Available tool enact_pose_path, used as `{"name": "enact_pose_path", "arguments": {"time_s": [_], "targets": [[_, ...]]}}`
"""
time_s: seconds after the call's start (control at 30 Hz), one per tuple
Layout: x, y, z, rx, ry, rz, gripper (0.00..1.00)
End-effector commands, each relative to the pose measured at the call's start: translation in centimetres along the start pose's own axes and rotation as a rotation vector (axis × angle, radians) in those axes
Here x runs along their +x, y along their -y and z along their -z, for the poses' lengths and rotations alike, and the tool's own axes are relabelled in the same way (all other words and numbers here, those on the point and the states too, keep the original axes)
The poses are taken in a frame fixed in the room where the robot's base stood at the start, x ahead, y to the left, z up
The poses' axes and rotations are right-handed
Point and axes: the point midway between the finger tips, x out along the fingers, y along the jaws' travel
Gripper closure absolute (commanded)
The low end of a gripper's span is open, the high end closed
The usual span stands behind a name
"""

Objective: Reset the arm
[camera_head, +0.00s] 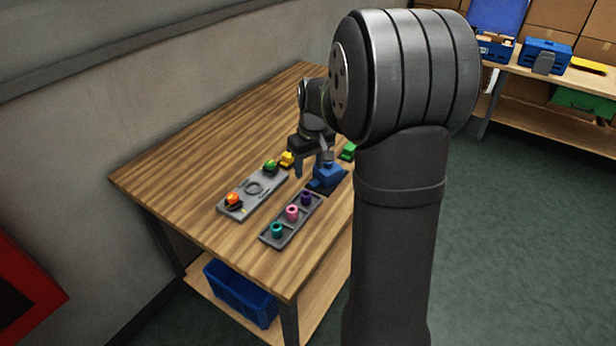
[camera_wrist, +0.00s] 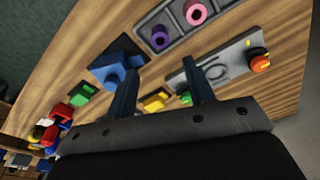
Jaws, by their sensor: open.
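My gripper (camera_head: 312,163) is over the wooden table (camera_head: 180,165), between a blue scrubber-like block (camera_head: 328,175) and a grey plate (camera_head: 240,205). In the wrist view my gripper (camera_wrist: 160,75) has its two fingers well apart, with nothing seen between them. The blue block also shows in the wrist view (camera_wrist: 115,66), just left of the fingers. The grey plate also shows there (camera_wrist: 235,62), to the right, partly behind a finger. My forearm and elbow hide the right part of the table in the head view.
A grey tray (camera_head: 270,240) holds teal (camera_head: 277,230), pink (camera_head: 292,212) and purple (camera_head: 306,198) rings. Orange (camera_head: 233,199), green (camera_head: 270,167) and yellow (camera_head: 287,159) pieces are at the plate. A blue crate (camera_head: 240,292) is below. The table's left side is clear.

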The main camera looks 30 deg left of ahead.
Motion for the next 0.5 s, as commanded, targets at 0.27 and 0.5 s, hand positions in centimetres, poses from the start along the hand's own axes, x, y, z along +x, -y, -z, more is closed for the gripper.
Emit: {"name": "enact_pose_path", "arguments": {"time_s": [0.27, 0.5], "targets": [[-1.08, 0.00, -0.01, 0.000, 0.000, 0.000, 0.51], [-0.89, 0.01, -0.02, 0.000, 0.001, 0.000, 0.51]]}}
